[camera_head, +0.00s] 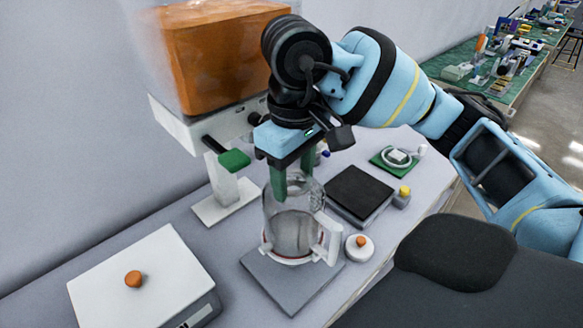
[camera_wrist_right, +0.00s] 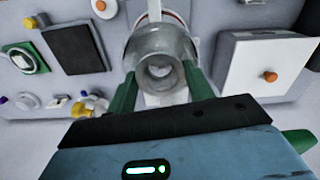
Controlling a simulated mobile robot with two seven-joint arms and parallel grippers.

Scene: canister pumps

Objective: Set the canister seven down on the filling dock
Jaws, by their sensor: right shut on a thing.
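The canister (camera_head: 283,235) is a clear vessel with a white handle at its right and a reddish ring near its base. It is upright over a flat grey plate (camera_head: 290,287); I cannot tell whether its base touches the plate. No number is legible on it. My right gripper (camera_head: 292,190) points down, its green fingers shut on the canister's upper part. In the right wrist view the canister (camera_wrist_right: 163,45) sits between the fingers. A dark square pad (camera_head: 358,190) lies behind right; which surface is the filling dock I cannot tell. My left gripper is not in view.
A dispenser with an orange tank (camera_head: 215,60) stands behind left. A white box (camera_head: 165,262) with an orange knob is at the front left. A small white disc with an orange top (camera_head: 360,247) is close right of the canister. A yellow-topped block (camera_head: 402,196) is beside the pad.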

